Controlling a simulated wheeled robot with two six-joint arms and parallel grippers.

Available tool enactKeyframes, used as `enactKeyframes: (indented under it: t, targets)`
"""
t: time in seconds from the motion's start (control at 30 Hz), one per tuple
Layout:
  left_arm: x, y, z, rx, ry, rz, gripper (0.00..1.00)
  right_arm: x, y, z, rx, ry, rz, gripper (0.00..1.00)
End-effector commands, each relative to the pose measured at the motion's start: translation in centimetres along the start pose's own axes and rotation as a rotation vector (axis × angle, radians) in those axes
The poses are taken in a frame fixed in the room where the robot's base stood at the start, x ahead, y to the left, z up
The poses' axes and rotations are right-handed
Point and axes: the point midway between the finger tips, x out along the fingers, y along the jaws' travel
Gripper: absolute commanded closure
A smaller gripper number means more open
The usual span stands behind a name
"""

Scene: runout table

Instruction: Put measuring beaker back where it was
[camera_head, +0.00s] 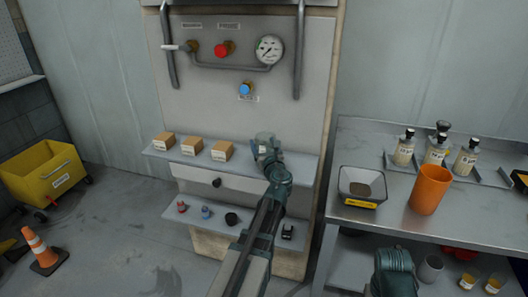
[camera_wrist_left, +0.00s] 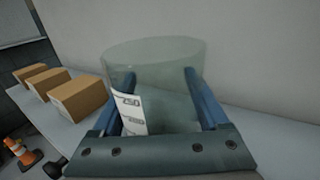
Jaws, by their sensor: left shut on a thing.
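The measuring beaker (camera_wrist_left: 155,60) is clear with a white graduated label. It appears upright between the two blue fingers of my left gripper (camera_wrist_left: 165,100), which is shut on it. In the head view the beaker (camera_head: 264,136) is at the right part of the grey shelf (camera_head: 300,165) on the panel, and my left gripper (camera_head: 266,152) partly hides it. I cannot tell whether its base touches the shelf. My right gripper is not clearly seen; a part of my right arm shows at the bottom right of the head view.
Several small cardboard boxes (camera_head: 193,146) stand on the shelf left of the beaker. A lower shelf (camera_head: 215,222) holds small items. On the right, a metal table (camera_head: 390,215) carries a tray of sand-like material (camera_head: 362,187), an orange cup (camera_head: 430,189) and labelled bottles (camera_head: 437,150).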

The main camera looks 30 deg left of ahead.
Motion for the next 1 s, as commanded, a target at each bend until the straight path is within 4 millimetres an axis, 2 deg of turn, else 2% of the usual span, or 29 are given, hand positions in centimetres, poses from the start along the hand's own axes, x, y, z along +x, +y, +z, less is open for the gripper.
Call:
enactKeyframes:
  t: [0.03, 0.4, 0.43, 0.53, 0.57, 0.87, 1.0]
  targets:
    - [0.0, 0.1, -0.5, 0.0, 0.0, 0.001, 0.78, 0.5, -0.1, 0.0, 0.0, 0.0, 0.0, 0.5]
    - [0.0, 0.1, -0.6, 0.0, 0.0, 0.0, 0.78, 0.6, -0.1, -0.1, 0.0, 0.0, 0.0, 0.5]
    - [0.0, 0.1, -0.6, 0.0, 0.0, 0.0, 0.21, 0.6, -0.1, -0.1, 0.0, 0.0, 0.0, 0.5]
    - [0.0, 0.1, -0.5, 0.0, 0.0, 0.0, 0.03, 0.5, -0.1, 0.0, 0.0, 0.0, 0.0, 0.5]
    - [0.0, 0.1, -0.5, 0.0, 0.0, 0.0, 0.0, 0.5, -0.1, 0.0, 0.0, 0.0, 0.0, 0.5]
    - [0.0, 0.1, 0.0, 0.0, 0.0, 0.0, 0.0, 0.0, 0.0, 0.0, 0.0, 0.0, 0.0, 0.5]
    - [-2.3, 0.1, -0.2, 0.0, 0.0, -0.003, 0.0, 0.2, 0.0, 0.0, 0.0, 0.0, 0.0, 0.5]
